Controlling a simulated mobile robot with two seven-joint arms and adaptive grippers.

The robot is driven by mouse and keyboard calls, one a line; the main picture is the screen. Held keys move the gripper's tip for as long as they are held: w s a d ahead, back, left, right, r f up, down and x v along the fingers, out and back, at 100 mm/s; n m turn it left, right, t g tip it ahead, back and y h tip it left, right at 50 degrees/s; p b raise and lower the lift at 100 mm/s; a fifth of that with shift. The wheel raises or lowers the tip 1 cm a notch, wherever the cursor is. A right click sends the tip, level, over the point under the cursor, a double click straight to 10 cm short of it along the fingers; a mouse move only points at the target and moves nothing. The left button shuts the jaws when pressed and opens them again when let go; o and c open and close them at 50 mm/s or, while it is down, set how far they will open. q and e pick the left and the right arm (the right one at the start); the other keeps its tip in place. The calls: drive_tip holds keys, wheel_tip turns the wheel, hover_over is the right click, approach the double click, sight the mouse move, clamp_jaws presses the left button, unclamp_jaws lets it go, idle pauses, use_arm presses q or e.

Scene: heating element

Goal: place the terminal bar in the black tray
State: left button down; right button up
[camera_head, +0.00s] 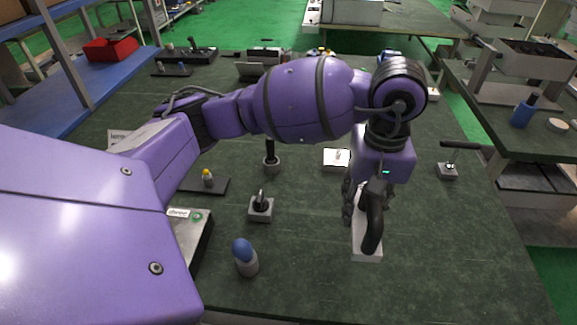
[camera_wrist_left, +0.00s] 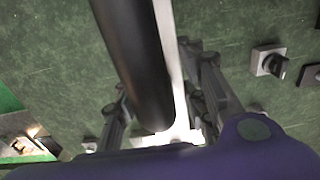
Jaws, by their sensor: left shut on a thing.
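My left gripper (camera_head: 362,205) is low over the middle right of the green-topped table, pointing down. It is shut on a thick black handle (camera_head: 373,225) that stands by a pale block (camera_head: 367,247). In the left wrist view the black handle (camera_wrist_left: 138,60) runs between the fingers (camera_wrist_left: 160,115), beside a pale strip (camera_wrist_left: 168,35). Whether this held piece is the terminal bar is not clear. A dark, low tray-like plate (camera_head: 218,186) with a yellow-tipped peg lies left of centre. Whether it is the black tray is unclear. My right gripper is not seen.
The table's front right is clear.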

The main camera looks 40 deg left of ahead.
use_arm(q)
drive_tip(key=w+a+f+p, duration=0.1)
drive_tip(key=a+f+p, duration=0.15)
drive_tip(key=a, duration=0.65)
approach(309, 213)
drive_tip(key=shift+s+d+f+b, duration=0.1)
drive_tip(key=shift+d+f+b, duration=0.2)
drive_tip(key=shift+d+f, duration=0.45)
drive_tip(key=shift+a+f, duration=0.55)
drive_tip(key=shift+f, duration=0.1)
drive_tip(key=f, duration=0.3)
drive_tip(key=shift+a+f, duration=0.2)
drive_tip(key=shift+w+f, duration=0.1)
drive_tip(key=shift+w, duration=0.1)
